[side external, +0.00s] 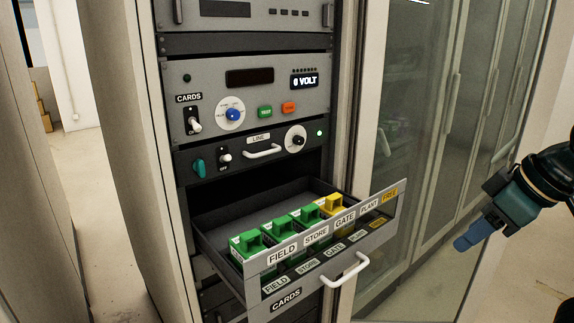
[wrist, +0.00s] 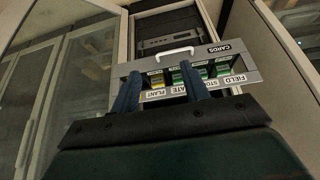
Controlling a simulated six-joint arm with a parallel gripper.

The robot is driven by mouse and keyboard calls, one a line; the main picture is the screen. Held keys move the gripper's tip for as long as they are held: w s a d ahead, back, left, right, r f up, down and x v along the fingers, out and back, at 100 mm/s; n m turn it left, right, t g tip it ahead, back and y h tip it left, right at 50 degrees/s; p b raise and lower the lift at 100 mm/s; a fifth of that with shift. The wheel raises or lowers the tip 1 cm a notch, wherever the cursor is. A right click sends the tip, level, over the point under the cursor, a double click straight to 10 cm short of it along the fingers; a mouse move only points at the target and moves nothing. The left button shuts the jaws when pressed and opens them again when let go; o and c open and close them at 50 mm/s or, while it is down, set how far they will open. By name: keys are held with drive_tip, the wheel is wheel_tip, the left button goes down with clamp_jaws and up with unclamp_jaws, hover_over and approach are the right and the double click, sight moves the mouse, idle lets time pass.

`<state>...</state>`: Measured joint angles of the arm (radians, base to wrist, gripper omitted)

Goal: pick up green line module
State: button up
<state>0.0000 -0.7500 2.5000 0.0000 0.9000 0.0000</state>
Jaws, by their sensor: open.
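Three green modules stand in a row in the pulled-out drawer (side external: 215,232), behind the labels FIELD, STORE and GATE: the FIELD one (side external: 248,243), the STORE one (side external: 277,229) and the GATE one (side external: 305,215). A yellow module (side external: 333,205) stands behind the PLANT label. My gripper (side external: 467,240) is to the right of the drawer, apart from it and empty. In the wrist view, my open gripper (wrist: 158,79) has its two blue fingers in front of the drawer, partly hiding the modules. I cannot tell which green module is the line module.
The drawer front carries a white handle (side external: 346,270) and a CARDS label. Above the drawer, a dark panel has a LINE label (side external: 259,138), a handle and knobs. A grey unit (side external: 250,78) is above that. Glass cabinet doors (side external: 425,130) stand behind on the right.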

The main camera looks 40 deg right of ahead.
drive_tip(key=o, duration=0.5)
drive_tip(key=w+a+r, duration=0.2)
drive_tip(key=w+r, duration=0.2)
drive_tip(key=w, duration=0.4)
drive_tip(key=g, duration=0.2)
hover_over(250, 233)
drive_tip(key=s, duration=0.3)
wheel_tip(250, 233, down, 4)
drive_tip(key=r, duration=0.1)
drive_tip(key=shift+a+f, duration=0.1)
drive_tip(key=shift+f, duration=0.15)
drive_tip(key=shift+f, duration=0.1)
drive_tip(key=shift+x, duration=4.2)
